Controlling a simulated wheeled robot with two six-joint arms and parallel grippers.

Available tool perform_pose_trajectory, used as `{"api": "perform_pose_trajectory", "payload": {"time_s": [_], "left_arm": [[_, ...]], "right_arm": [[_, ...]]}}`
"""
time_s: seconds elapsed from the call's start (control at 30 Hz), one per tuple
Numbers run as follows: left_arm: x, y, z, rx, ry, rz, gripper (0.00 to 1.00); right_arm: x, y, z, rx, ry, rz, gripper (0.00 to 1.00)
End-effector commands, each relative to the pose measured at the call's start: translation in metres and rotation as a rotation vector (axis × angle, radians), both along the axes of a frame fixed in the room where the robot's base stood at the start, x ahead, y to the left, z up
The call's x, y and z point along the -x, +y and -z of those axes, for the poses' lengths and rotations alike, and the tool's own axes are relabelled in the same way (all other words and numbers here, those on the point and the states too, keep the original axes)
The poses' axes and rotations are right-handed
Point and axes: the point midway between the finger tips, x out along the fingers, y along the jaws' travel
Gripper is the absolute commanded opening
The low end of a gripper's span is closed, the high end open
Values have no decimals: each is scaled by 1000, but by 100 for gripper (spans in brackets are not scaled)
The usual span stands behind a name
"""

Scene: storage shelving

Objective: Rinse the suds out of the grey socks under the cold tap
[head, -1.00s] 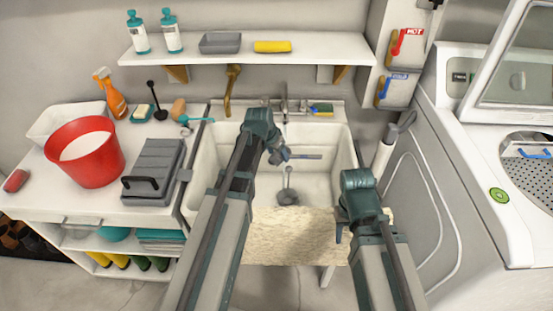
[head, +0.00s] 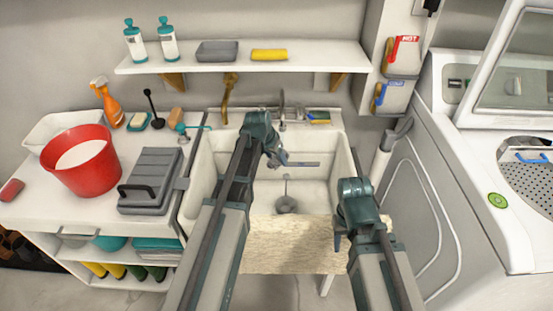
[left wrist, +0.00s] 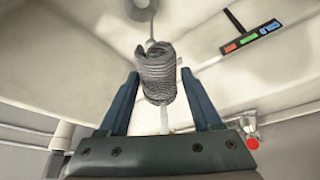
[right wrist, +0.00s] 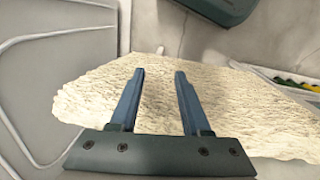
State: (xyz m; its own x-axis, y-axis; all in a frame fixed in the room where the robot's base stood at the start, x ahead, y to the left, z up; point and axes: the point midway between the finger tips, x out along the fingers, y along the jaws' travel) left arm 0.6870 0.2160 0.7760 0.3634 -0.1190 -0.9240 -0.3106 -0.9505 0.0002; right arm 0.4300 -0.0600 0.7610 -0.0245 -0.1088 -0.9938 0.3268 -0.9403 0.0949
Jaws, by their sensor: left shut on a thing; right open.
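My left gripper (head: 283,158) reaches over the white sink (head: 317,181). In the left wrist view its fingers (left wrist: 163,92) are shut on a bunched, ribbed grey sock (left wrist: 157,72). The arm hides the sock in the head view. The metal tap (head: 282,108) rises at the sink's back; whether water runs is unclear.
A grey round plug (head: 286,205) on a chain lies in the sink. A red bucket (head: 82,176) with whitish contents and a grey lidded box (head: 150,182) stand on the left counter. A white washing machine (head: 450,200) closes off the right. A shelf (head: 240,61) runs above.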

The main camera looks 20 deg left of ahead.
Motion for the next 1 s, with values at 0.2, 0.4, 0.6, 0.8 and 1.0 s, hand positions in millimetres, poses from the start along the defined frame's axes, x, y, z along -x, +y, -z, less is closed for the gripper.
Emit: {"api": "perform_pose_trajectory", "payload": {"time_s": [0.2,0.4,0.6,0.8,1.0], "left_arm": [[16,-3,0,0,0,0,1],[31,-6,0,0,0,0,1],[46,-9,0,0,0,0,1],[61,-11,0,0,0,0,1],[75,-14,0,0,0,0,1]], "right_arm": [[0,0,0,0,0,0,47],[0,0,0,0,0,0,47],[0,0,0,0,0,0,47],[0,0,0,0,0,0,47],[0,0,0,0,0,0,47]]}}
